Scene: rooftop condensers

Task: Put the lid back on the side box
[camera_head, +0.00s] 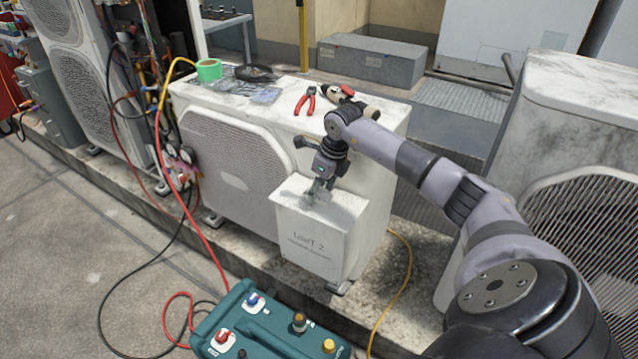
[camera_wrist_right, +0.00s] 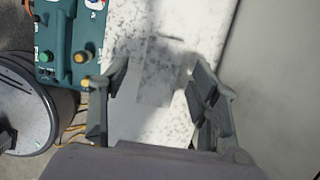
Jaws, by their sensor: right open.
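The side box (camera_head: 322,238), white and marked "UNIT 2", is on the right part of the white condenser's front. A pale, speckled top surface (camera_head: 345,204) covers it and looks like the lid; I see no opening. I cannot tell whether it is fully seated. My right gripper (camera_head: 318,192) points down just over this top. In the right wrist view, its open fingers (camera_wrist_right: 158,76) are spread apart over a white speckled surface (camera_wrist_right: 145,30), with nothing clearly gripped. Whether the fingertips touch it is unclear. My left gripper is not in view.
Red-handled pliers (camera_head: 306,99), green tape (camera_head: 208,70) and other tools lie on the condenser's top (camera_head: 285,118). A teal case (camera_head: 262,330) with knobs stands in front on the ground. Red, black and yellow hoses run nearby. Another condenser (camera_head: 575,95) stands at right.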

